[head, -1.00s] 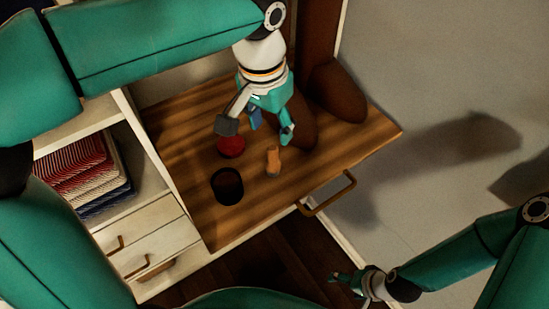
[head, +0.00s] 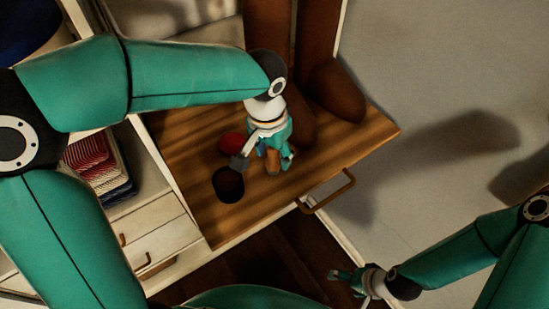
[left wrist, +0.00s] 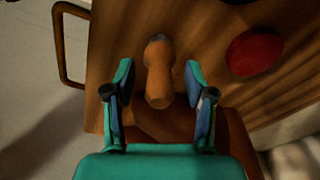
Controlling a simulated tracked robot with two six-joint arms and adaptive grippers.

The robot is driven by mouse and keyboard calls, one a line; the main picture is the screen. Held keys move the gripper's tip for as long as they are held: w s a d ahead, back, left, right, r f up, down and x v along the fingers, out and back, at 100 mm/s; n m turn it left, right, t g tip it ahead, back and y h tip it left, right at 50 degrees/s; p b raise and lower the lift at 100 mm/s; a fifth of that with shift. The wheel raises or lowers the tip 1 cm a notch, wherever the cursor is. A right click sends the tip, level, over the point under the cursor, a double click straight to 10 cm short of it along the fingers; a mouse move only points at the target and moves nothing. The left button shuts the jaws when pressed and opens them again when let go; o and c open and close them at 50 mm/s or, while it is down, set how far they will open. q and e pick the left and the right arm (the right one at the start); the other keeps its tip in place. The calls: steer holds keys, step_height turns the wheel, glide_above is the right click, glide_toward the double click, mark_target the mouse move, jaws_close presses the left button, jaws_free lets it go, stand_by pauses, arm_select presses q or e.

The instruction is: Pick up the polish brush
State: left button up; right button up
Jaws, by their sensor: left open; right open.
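In the left wrist view the brush (left wrist: 158,75) lies between the two fingers, with a gap on both sides. My left gripper (head: 266,162) is open around the brush from above, and its fingers hide part of it in the head view. The left gripper also shows in the left wrist view (left wrist: 160,90). My right gripper (head: 346,278) is open and empty, low at the right, far from the brush.
A red round tin (head: 232,143) and a dark round container (head: 228,184) stand left of the brush. Tall brown boots (head: 338,92) stand behind. A drawer handle (head: 328,194) juts from the front edge. Folded cloths (head: 97,165) lie in the left compartment.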

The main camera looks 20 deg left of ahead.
arm_select(q)
steer(key=shift+s, duration=0.1)
steer(key=c, duration=1)
steer(key=shift+c, duration=0.2)
steer(key=shift+r, duration=0.15)
jaws_close()
step_height(320, 180, up, 20)
steer(key=p, duration=0.1)
